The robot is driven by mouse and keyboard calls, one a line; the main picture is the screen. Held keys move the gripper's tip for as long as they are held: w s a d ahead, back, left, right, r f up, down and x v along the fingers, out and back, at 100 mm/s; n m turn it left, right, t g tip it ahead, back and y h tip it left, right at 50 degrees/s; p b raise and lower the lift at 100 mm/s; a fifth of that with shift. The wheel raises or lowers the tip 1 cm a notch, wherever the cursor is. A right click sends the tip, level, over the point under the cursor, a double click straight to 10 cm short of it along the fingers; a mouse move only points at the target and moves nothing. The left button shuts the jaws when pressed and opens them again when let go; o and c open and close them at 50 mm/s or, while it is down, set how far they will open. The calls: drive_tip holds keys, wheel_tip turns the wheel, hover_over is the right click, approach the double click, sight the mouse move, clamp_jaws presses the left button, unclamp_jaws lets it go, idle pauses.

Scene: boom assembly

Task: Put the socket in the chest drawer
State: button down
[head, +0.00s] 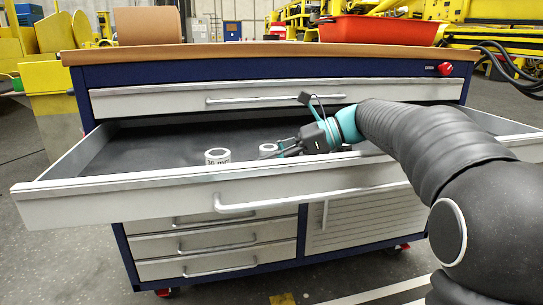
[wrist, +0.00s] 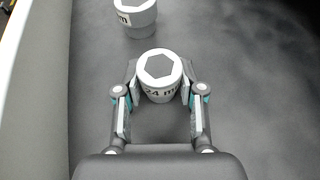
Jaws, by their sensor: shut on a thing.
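The chest drawer (head: 90,192) is pulled open below the top drawer of the tool chest. My gripper (head: 284,151) reaches into it. In the wrist view my gripper (wrist: 160,92) is shut on a silver socket (wrist: 160,70) with a hexagonal opening and a "24 mm" label, its end partly cut off. The socket stands upright between the fingers. In the head view this held socket (head: 267,149) shows low, inside the drawer. I cannot tell whether it touches the drawer floor.
A second socket (head: 217,156) stands in the drawer to the left, also seen in the wrist view (wrist: 136,18). The drawer floor farther left is clear. A red bin (head: 378,30) and a brown box (head: 147,25) stand on the wooden top (head: 250,50).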

drive_tip(key=shift+f, duration=0.1)
drive_tip(key=c, duration=0.7)
unclamp_jaws()
drive_tip(key=p+v, duration=0.3)
drive_tip(key=v, duration=0.9)
